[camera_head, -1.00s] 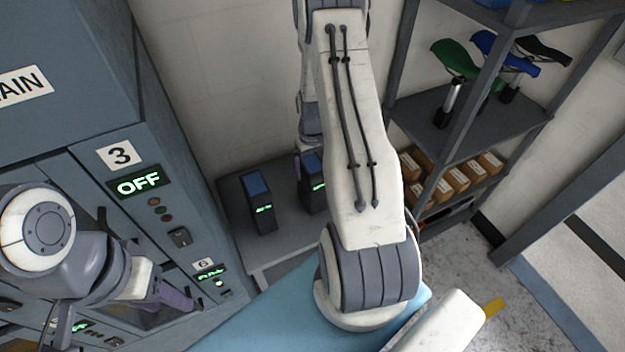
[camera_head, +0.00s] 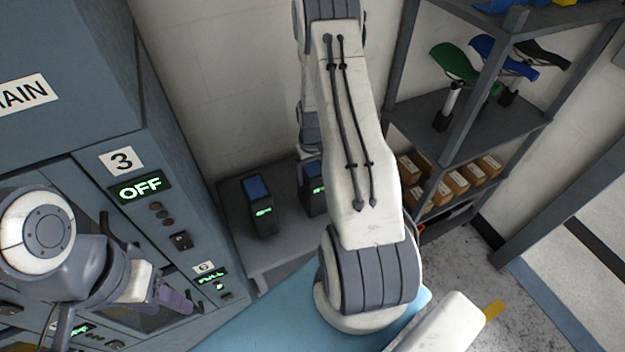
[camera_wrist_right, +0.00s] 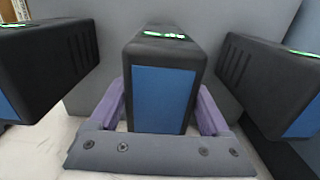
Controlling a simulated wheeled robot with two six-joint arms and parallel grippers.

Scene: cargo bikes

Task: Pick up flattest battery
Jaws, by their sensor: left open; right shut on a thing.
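A black battery with a blue face (camera_wrist_right: 163,98) stands in the middle of the right wrist view, with a lit green display on top. My right gripper (camera_wrist_right: 163,112) is shut on it, one purple finger on each side. In the head view this battery (camera_head: 313,188) is partly hidden behind my right arm. Another battery (camera_head: 263,208) stands to its left on the grey table. Similar batteries flank the held one at the left (camera_wrist_right: 45,65) and right (camera_wrist_right: 270,85) of the wrist view. My left gripper (camera_head: 172,298) is open and empty by the cabinet. The charge levels are too small to read.
A blue-grey cabinet (camera_head: 75,190) with a slot 3 display reading OFF and a slot 6 display reading FULL stands at left. The grey table (camera_head: 240,235) is against the wall. A shelf (camera_head: 465,125) with saddles and boxes stands at right.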

